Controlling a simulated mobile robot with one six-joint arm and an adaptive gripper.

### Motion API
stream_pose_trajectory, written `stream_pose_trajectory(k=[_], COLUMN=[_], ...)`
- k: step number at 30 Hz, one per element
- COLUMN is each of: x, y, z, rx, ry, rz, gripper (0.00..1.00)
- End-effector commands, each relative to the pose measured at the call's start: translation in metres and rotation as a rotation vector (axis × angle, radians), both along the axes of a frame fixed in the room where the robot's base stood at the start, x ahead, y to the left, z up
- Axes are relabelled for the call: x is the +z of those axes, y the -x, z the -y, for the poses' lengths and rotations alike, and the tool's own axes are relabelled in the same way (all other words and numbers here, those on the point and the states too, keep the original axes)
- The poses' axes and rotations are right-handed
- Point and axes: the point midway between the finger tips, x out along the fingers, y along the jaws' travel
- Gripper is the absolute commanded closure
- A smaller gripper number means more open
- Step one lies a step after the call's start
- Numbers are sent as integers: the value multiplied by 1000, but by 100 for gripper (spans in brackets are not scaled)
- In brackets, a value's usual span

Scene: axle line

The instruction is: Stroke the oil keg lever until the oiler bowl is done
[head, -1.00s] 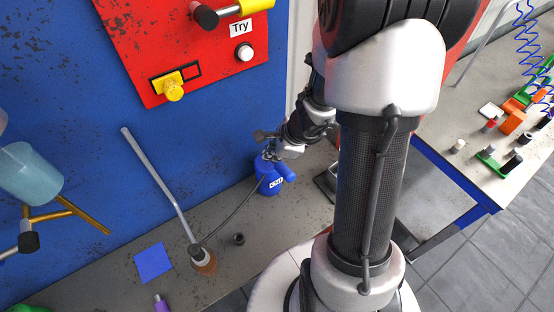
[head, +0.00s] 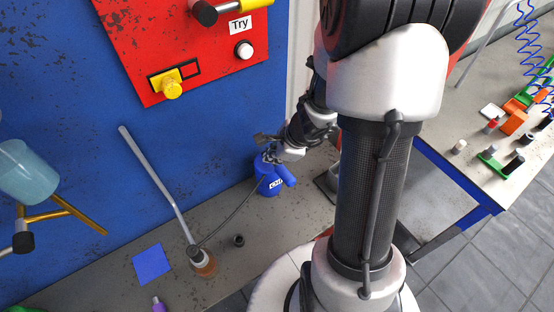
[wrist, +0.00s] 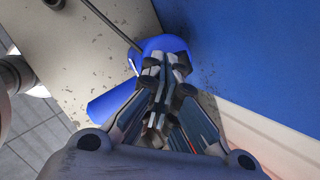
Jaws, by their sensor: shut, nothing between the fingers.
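The blue oil keg (head: 270,187), with a white label and a stubby side spout, stands on the grey bench against the blue wall. My gripper (head: 270,154) is shut and empty at the keg's top. In the wrist view, my closed fingers (wrist: 165,65) overlap the keg's round blue top (wrist: 150,45) and hide much of it. The lever cannot be told apart from my fingers, nor whether they touch it. A thin dark hose runs from the keg to a small amber-filled bowl (head: 205,267), which seems to be the oiler bowl; its exact level is unclear.
A long grey handle (head: 155,180) rises from the amber bowl. A blue square (head: 152,263) and a small dark cup (head: 239,240) lie on the bench. A pale cylinder (head: 28,180) with brass pipes is at left. A red panel (head: 190,50) hangs above; a parts table stands right.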

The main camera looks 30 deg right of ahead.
Motion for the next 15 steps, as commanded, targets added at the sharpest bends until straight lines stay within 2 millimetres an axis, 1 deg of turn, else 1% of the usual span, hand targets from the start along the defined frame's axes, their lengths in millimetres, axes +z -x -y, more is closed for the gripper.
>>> stream_pose_trajectory(k=[15], x=[-6], y=[2], z=[0], rx=[0], ry=[0], rz=[0], gripper=[100])
